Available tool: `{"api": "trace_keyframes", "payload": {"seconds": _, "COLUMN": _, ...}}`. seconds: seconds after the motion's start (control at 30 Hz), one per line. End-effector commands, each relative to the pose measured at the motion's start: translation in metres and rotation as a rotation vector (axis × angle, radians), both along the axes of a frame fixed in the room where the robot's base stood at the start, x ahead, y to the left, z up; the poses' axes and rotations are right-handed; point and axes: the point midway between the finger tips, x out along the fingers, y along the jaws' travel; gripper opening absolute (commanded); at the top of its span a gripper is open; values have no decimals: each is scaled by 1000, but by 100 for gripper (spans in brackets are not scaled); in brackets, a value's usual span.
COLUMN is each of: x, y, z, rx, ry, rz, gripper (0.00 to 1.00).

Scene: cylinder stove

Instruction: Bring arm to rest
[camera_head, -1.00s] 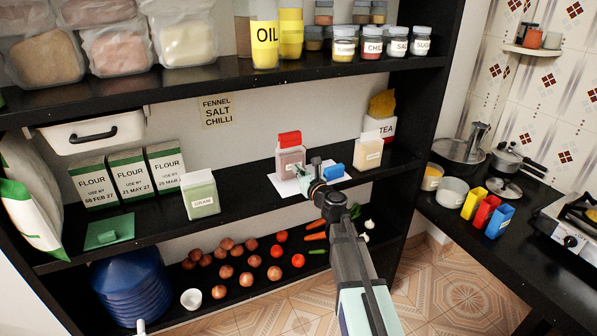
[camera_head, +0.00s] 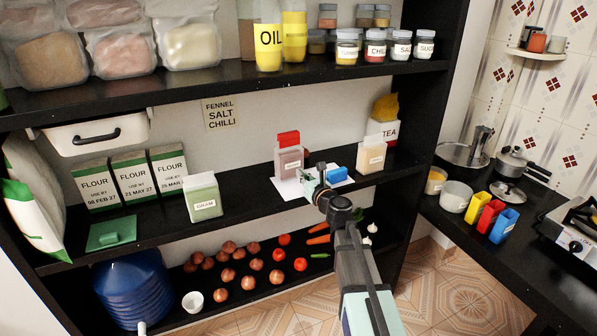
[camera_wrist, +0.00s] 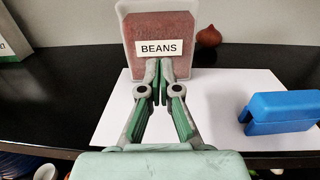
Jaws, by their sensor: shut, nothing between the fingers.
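My gripper (camera_head: 308,176) is on the middle shelf's right part, in front of a clear container of reddish contents with a red top (camera_head: 289,162). In the wrist view the container is labelled BEANS (camera_wrist: 158,28), and it stands upright. My gripper's two fingertips (camera_wrist: 160,70) meet just in front of the container's lower face, shut with nothing between them. Whether they touch the container cannot be told. The container stands at the back of a white sheet (camera_wrist: 215,105). A blue clip-like block (camera_wrist: 280,112) lies on the sheet to the right; it also shows in the head view (camera_head: 337,175).
The middle shelf (camera_head: 245,200) also holds a GRAM container (camera_head: 203,198) and flour packs (camera_head: 130,175) to the left, and a pale jar (camera_head: 371,156) and TEA box to the right. The loaded upper shelf (camera_head: 200,80) is overhead. A counter with a stove (camera_head: 575,228) is at right.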

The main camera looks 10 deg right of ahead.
Motion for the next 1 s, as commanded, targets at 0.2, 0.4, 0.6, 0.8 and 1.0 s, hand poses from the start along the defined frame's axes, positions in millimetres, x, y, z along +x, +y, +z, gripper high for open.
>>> {"api": "trace_keyframes", "payload": {"seconds": 0.2, "x": -50, "y": -15, "z": -2, "rx": -1, "ry": -1, "rz": -2, "gripper": 0}}
{"api": "trace_keyframes", "payload": {"seconds": 0.4, "x": -80, "y": -24, "z": -1, "rx": -1, "ry": -1, "rz": -1, "gripper": 0}}
{"api": "trace_keyframes", "payload": {"seconds": 0.6, "x": -92, "y": -30, "z": -1, "rx": -11, "ry": -4, "rz": -1, "gripper": 0}}
{"api": "trace_keyframes", "payload": {"seconds": 0.8, "x": -97, "y": -21, "z": -4, "rx": -206, "ry": -49, "rz": 47, "gripper": 0}}
{"api": "trace_keyframes", "payload": {"seconds": 1.0, "x": -116, "y": 4, "z": -60, "rx": -766, "ry": -100, "rz": 243, "gripper": 0}}
